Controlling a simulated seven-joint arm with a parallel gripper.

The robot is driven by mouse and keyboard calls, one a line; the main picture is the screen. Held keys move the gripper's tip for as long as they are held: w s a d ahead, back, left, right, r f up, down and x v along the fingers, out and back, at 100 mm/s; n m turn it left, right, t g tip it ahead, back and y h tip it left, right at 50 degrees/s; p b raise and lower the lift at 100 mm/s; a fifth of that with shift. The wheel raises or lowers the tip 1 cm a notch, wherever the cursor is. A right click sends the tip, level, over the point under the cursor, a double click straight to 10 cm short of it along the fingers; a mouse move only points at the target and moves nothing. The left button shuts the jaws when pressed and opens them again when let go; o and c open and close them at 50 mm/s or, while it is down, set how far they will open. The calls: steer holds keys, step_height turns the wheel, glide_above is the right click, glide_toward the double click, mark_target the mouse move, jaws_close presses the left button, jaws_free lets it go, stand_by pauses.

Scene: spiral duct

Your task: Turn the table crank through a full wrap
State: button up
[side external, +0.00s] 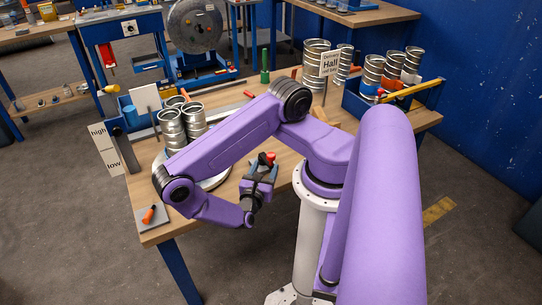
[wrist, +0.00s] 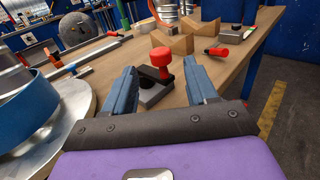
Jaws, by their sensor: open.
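The crank has a red knob (wrist: 160,58) on a dark arm over a grey block (wrist: 152,92), on the bench beside the turntable. The knob also shows in the side view (side external: 269,157). My gripper (side external: 263,170) is at the crank. In the wrist view my gripper (wrist: 158,76) is open, its blue-grey fingers apart to the left and right of the knob, with nothing seen gripped. Whether the knob lies fully between the fingertips or just beyond them, I cannot tell. The metal turntable disc (wrist: 65,130) carries a blue-banded round part (wrist: 45,98); my arm hides much of it in the side view.
Silver spiral ducts (side external: 172,128) stand on the bench behind my arm, and more (side external: 316,55) at the back. A "high/low" sign (side external: 105,148) hangs at the left edge. Wooden cradles (wrist: 172,44) stand beyond the crank.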

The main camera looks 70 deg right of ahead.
mark_target(270, 158)
steer(key=shift+d, duration=3.6)
jaws_close()
